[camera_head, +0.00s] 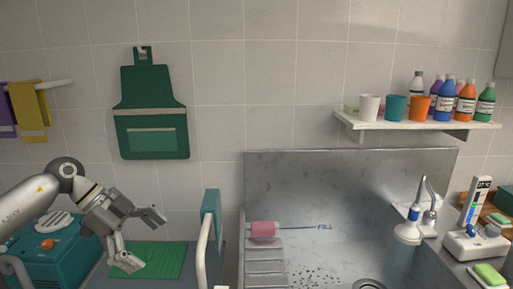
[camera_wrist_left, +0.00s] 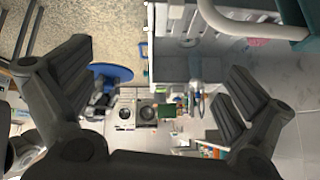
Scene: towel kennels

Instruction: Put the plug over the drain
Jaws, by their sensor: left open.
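The drain (camera_head: 368,285) shows only as part of a dark ring at the bottom edge of the head view, in the floor of the steel tub (camera_head: 345,215). I cannot make out a plug in either view. My left gripper (camera_head: 146,240) is open and empty, with its fingers spread over the green mat (camera_head: 160,262), left of the tub and well apart from the drain. In the left wrist view both fingers of the left gripper (camera_wrist_left: 155,88) are wide apart with nothing between them. My right gripper is not in view.
A white rail with a teal towel (camera_head: 210,222) stands between my left gripper and the tub. A pink item (camera_head: 263,230) lies at the tub's left. A tap (camera_head: 428,200) and a scale-like device (camera_head: 475,243) are at right. A shelf (camera_head: 415,123) holds cups and bottles.

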